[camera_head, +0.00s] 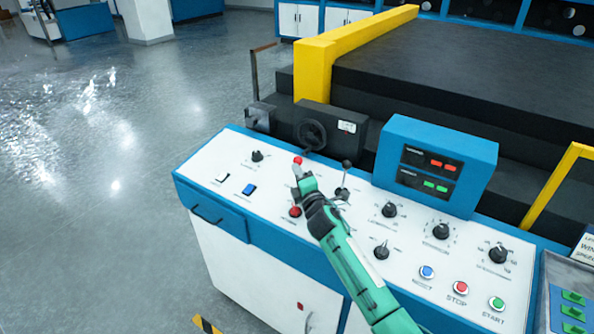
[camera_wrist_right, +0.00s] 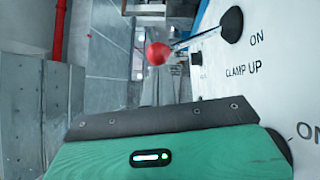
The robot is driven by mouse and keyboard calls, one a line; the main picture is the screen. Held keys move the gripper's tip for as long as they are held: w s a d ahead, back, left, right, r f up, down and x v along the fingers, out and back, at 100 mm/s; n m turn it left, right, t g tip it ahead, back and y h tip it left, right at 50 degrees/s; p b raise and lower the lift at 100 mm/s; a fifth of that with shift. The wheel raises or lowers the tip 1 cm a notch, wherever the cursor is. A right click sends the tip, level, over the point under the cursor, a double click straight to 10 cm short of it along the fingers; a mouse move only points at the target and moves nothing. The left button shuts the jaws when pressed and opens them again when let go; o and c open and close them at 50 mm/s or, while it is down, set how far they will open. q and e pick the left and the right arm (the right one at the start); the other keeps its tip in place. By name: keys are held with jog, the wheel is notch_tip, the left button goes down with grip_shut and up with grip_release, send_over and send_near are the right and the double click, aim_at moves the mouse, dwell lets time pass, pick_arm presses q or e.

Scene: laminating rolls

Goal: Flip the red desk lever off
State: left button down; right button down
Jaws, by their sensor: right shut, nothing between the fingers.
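The red-knobbed lever shows in the head view as a red ball (camera_head: 297,160) just past the tip of my right gripper (camera_head: 300,176). In the right wrist view the red ball (camera_wrist_right: 157,54) sits on a thin metal rod that leans left from a black base (camera_wrist_right: 232,24), near the labels "ON" and "CLAMP UP". My right gripper is shut and empty; its green body and dark edge (camera_wrist_right: 165,120) fill the lower wrist view. I cannot tell whether it touches the lever. In the head view my gripper hides the lever's base. My left gripper is not in view.
The white and blue control desk (camera_head: 215,160) carries a black-knobbed lever (camera_head: 346,165) close to the right of my gripper. A blue display box (camera_head: 437,160) rises at the desk's back. Open floor lies left.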

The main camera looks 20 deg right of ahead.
jog(key=shift+w+d+r+m+g+p, duration=0.3)
jog(key=shift+r+m+p, duration=0.25)
jog(key=shift+p, duration=0.75)
jog(key=shift+w+d+r+m+g+p, duration=0.2)
jog(key=shift+d+r+m+g+p, duration=0.3)
jog(key=shift+p, duration=0.75)
jog(key=w+d, duration=0.1)
jog(key=w+d+r+p, duration=0.1)
jog(key=d, duration=0.1)
jog(key=shift+w+m, duration=0.25)
jog(key=shift+r, duration=0.15)
jog(key=shift+d, duration=0.1)
